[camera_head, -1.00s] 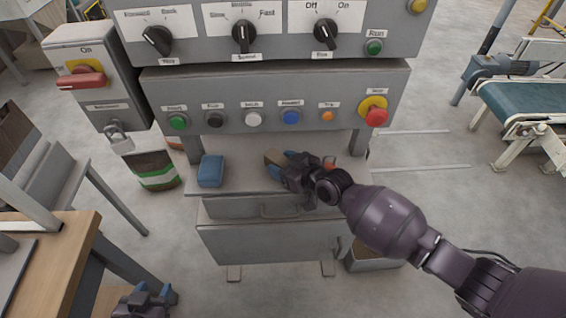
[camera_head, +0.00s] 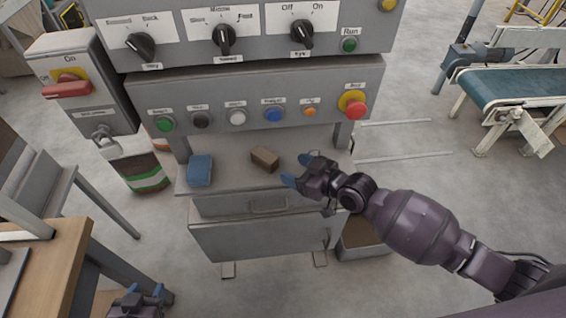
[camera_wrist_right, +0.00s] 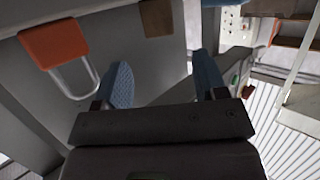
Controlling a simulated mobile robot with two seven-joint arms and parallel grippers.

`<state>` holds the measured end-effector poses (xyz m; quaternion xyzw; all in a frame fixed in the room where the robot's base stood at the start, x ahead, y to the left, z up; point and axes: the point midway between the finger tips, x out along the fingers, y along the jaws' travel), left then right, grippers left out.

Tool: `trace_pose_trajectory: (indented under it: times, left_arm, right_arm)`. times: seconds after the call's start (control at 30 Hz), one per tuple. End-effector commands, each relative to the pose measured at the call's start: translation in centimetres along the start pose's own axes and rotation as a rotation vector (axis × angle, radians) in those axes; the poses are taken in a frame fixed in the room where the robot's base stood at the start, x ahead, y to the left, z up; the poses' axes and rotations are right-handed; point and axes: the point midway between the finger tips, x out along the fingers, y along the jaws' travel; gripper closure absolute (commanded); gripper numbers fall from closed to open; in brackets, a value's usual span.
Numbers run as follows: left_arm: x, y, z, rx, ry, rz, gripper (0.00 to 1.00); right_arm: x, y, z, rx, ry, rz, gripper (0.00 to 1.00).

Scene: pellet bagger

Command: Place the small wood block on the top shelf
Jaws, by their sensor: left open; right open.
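The small wood block (camera_head: 265,159) is a brown block lying on the grey shelf (camera_head: 232,181) under the button panel. It also shows at the top edge of the right wrist view (camera_wrist_right: 156,18). My right gripper (camera_head: 297,170) is open and empty just right of the block, apart from it, with its blue fingers pointing toward it. In the right wrist view the gripper's fingers (camera_wrist_right: 160,68) are spread with nothing between them. My left gripper (camera_head: 143,292) is open at the bottom left, low and far from the block.
A blue box (camera_head: 200,170) stands on the shelf left of the block. An orange padlock (camera_wrist_right: 56,44) shows in the right wrist view. The button panel (camera_head: 255,100) overhangs the shelf. A drawer (camera_head: 258,237) is below. A wooden table (camera_head: 50,262) is at left.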

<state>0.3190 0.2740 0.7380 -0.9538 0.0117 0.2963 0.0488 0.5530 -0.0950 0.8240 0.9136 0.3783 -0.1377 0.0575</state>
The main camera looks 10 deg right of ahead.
Motion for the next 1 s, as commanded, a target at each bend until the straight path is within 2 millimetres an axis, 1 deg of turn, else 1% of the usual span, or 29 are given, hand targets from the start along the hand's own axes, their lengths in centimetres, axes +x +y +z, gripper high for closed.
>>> trace_pose_trajectory:
  times: [0.03, 0.1, 0.2, 0.47, 0.57, 0.67, 0.77, 0.87, 0.97, 1.0]
  left_arm:
    - [0.0, 0.0, -0.1, 0.000, 0.001, 0.000, 0.53]
    - [0.0, 0.0, 0.0, -0.001, -0.001, 0.000, 0.53]
    - [0.0, 0.0, 0.1, -0.002, -0.004, -0.001, 0.53]
    - [0.0, 0.1, 0.3, -0.004, -0.006, -0.001, 0.53]
    - [0.0, 0.1, 0.2, -0.004, -0.006, -0.001, 0.53]
    - [0.0, 0.1, 0.1, -0.004, -0.003, -0.001, 0.53]
    - [0.0, 0.1, -0.1, -0.004, 0.000, -0.001, 0.53]
    - [-0.1, 0.1, -0.2, -0.004, 0.003, -0.001, 0.53]
    - [-0.1, 0.1, -0.2, -0.004, 0.004, -0.001, 0.53]
    - [-0.1, 0.1, -0.2, -0.004, 0.004, -0.001, 0.53]
  right_arm:
    - [-0.8, 0.1, 0.0, -0.001, 0.000, 0.001, 0.34]
    - [-1.5, 0.1, 0.0, 0.000, 0.000, 0.001, 0.34]
    - [-2.1, 0.0, 0.0, 0.000, 0.000, 0.001, 0.34]
    - [-2.4, 0.0, 0.0, 0.001, 0.000, 0.001, 0.34]
    - [-2.6, -0.3, 0.4, 0.010, 0.000, 0.009, 0.34]
    - [-3.4, -1.1, 1.4, 0.035, 0.000, 0.037, 0.34]
    - [-4.9, -2.0, 3.0, 0.074, -0.008, 0.090, 0.34]
    - [-7.0, -2.6, 4.9, 0.113, -0.023, 0.166, 0.34]
    - [-9.4, -2.9, 6.9, 0.148, -0.052, 0.253, 0.34]
    - [-10.5, -3.0, 7.8, 0.162, -0.066, 0.291, 0.34]
